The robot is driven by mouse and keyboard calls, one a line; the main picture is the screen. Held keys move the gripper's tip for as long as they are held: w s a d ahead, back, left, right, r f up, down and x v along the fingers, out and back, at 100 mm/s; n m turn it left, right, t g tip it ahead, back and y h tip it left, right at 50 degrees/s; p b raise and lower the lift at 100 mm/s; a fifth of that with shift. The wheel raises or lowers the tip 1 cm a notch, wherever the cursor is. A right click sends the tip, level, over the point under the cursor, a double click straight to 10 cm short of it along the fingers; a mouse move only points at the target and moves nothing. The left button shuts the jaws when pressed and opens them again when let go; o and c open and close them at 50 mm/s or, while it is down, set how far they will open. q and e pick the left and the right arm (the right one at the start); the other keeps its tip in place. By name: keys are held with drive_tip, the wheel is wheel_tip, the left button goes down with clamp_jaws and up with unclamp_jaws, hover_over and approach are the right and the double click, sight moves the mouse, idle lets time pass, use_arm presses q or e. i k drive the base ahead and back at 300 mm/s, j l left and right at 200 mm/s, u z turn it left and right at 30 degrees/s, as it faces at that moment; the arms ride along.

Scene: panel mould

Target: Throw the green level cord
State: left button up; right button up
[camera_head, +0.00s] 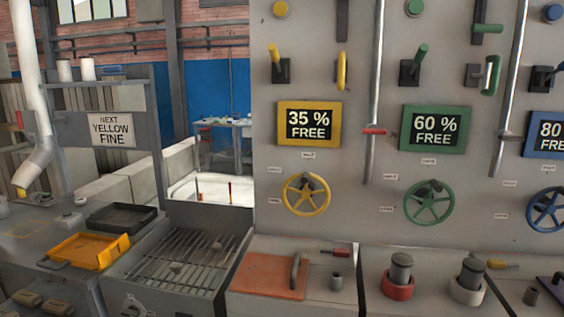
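The green section of the grey panel holds a green lever (418,56) tilted up to the right on a dark base. Right of it is a green loop handle (492,74) on a dark mount. Above that is a green bar handle (489,28) on a dark strip. I cannot tell which of these is the cord. A green-framed display (433,129) reads "60 % FREE", with a green handwheel (430,203) below it. Neither of my grippers is in view.
Yellow fittings, including a handwheel (306,195), are left of the green ones; blue ones are at the right edge. A ledge below holds a red-based cylinder (398,286). A yellow tray (90,250) and a grate (180,260) are at lower left.

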sight(479, 27)
drive_tip(key=z, duration=1.25)
drive_tip(key=l+u, duration=0.2)
drive_tip(key=k+l+u, duration=0.2)
drive_tip(key=i+l, duration=0.05)
